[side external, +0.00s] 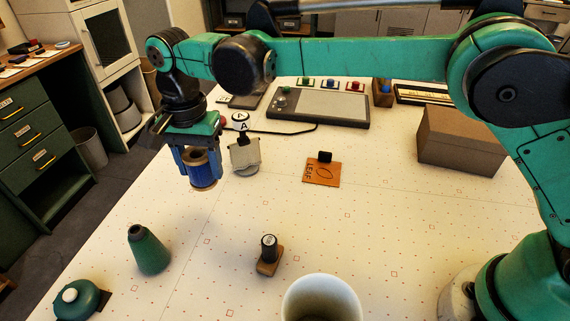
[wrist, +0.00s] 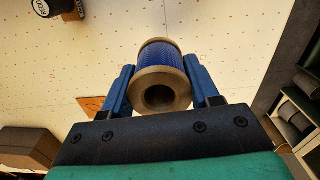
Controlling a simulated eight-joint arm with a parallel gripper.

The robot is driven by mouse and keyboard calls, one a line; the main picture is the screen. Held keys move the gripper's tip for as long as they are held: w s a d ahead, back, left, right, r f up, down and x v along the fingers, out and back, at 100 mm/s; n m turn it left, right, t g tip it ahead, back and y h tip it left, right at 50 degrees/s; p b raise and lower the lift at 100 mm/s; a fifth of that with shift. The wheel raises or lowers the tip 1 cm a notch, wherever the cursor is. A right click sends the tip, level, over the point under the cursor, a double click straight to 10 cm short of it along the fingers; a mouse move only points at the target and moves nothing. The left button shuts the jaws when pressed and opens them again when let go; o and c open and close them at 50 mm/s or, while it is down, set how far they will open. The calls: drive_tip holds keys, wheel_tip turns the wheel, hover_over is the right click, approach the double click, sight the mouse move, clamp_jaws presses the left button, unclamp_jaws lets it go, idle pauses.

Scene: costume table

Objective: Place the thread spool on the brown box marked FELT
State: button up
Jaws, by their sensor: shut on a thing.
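The thread spool (side external: 203,170) has blue thread between tan flanges. My gripper (side external: 201,160) is shut on it and holds it raised at the left of the table. In the wrist view, the spool (wrist: 161,75) sits between the two blue fingers of my gripper (wrist: 162,85), with its holed end towards the camera. The brown box (side external: 465,140) stands at the right back of the table, well apart from the spool, with a bare top. The box also shows at the lower left of the wrist view (wrist: 28,148). I cannot read any FELT marking on it.
An orange LEAF plate (side external: 322,173) with a black knob lies mid-table. A stand marked A (side external: 244,155) is close beside my gripper. A grey tablet (side external: 320,105) lies behind.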

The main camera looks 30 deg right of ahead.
drive_tip(key=d+r+n, duration=0.4)
drive_tip(key=d+r, duration=0.1)
drive_tip(key=d, duration=0.7)
drive_tip(key=m, duration=2.3)
hover_over(467, 123)
drive_tip(key=shift+f, duration=2.6)
drive_tip(key=shift+f, duration=0.1)
drive_tip(key=o, duration=1.3)
drive_tip(key=shift+c, duration=0.2)
